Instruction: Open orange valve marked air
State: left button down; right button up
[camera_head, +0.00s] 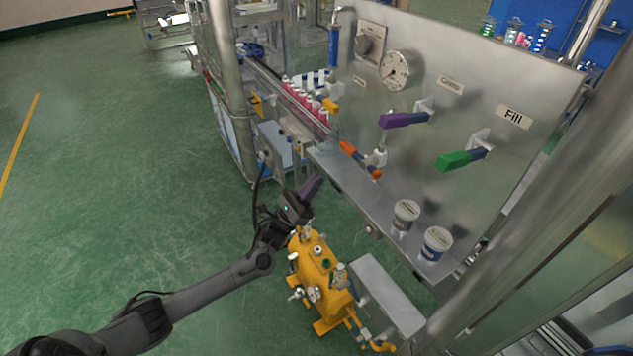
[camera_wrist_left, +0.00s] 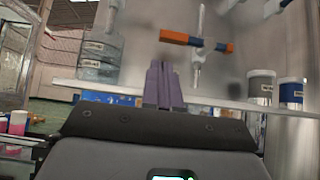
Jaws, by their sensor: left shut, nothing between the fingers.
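The orange valve handle (camera_head: 360,160) sits on a silver fitting just above the metal shelf at the front of the steel panel. In the left wrist view the handle (camera_wrist_left: 196,42) is a roughly level bar with orange ends and a blue middle, above and ahead of the fingers. No air label is readable on it. My left gripper (camera_head: 312,187) is shut and empty, below and left of the handle and apart from it. Its purple fingers (camera_wrist_left: 160,84) point up toward the shelf edge. My right gripper is not in view.
A purple handle (camera_head: 403,119) and a green handle (camera_head: 462,158) stick out from the panel. Two labelled tubs (camera_head: 405,214) (camera_head: 436,243) stand on the shelf (camera_head: 370,200). A yellow tank (camera_head: 318,270) stands below my left gripper. Pink bottles (camera_head: 305,100) line the conveyor behind.

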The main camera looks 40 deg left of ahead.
pick_arm(q)
jog(key=p+x, duration=0.2)
jog(key=x, duration=0.6)
jog(key=shift+w+r, duration=0.1)
jog(key=shift+a, duration=0.1)
